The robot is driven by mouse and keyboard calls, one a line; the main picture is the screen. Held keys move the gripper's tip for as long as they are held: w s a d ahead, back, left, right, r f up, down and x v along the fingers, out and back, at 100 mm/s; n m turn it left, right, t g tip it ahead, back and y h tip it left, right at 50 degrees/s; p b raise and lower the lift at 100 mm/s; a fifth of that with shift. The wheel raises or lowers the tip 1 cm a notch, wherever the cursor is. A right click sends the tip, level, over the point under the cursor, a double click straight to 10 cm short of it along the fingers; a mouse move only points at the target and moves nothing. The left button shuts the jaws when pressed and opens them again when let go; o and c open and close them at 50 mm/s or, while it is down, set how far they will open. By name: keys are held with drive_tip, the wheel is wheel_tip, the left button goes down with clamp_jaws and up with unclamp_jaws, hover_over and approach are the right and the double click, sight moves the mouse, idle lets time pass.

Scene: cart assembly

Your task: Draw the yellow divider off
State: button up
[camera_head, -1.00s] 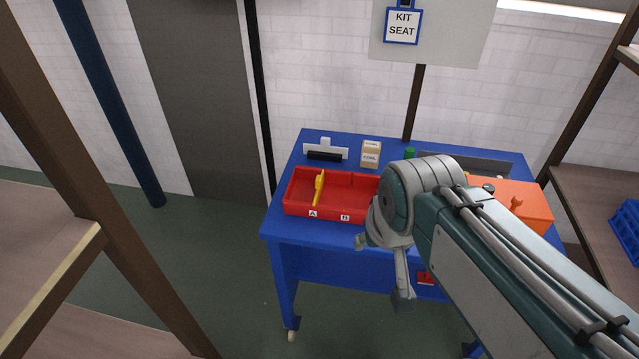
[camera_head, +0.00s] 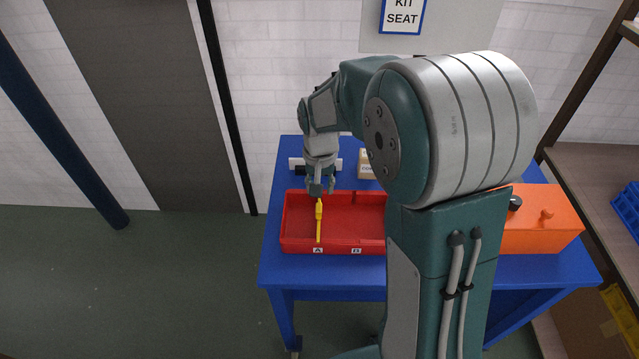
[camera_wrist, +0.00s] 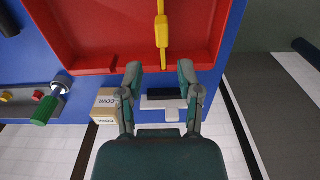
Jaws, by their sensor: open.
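My gripper (camera_head: 319,188) is above the back edge of the tray, close to the divider's back end, pointing down. I cannot tell the height gap.
The blue cart (camera_head: 272,262) carries the tray. An orange box (camera_head: 545,225) stands at the right. Behind the tray are a COWL carton (camera_wrist: 106,103), a black-and-white part (camera_wrist: 165,97) and a green-ended part (camera_wrist: 45,110). My arm hides the cart's middle.

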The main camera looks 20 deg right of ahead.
sight(318, 207)
drive_tip(key=f, duration=0.7)
drive_tip(key=shift+a+f, duration=0.2)
drive_tip(key=shift+f, duration=0.2)
drive_tip(key=shift+c, duration=1.2)
clamp_jaws()
drive_tip(key=shift+r, duration=0.65)
drive_tip(key=shift+r, duration=3.75)
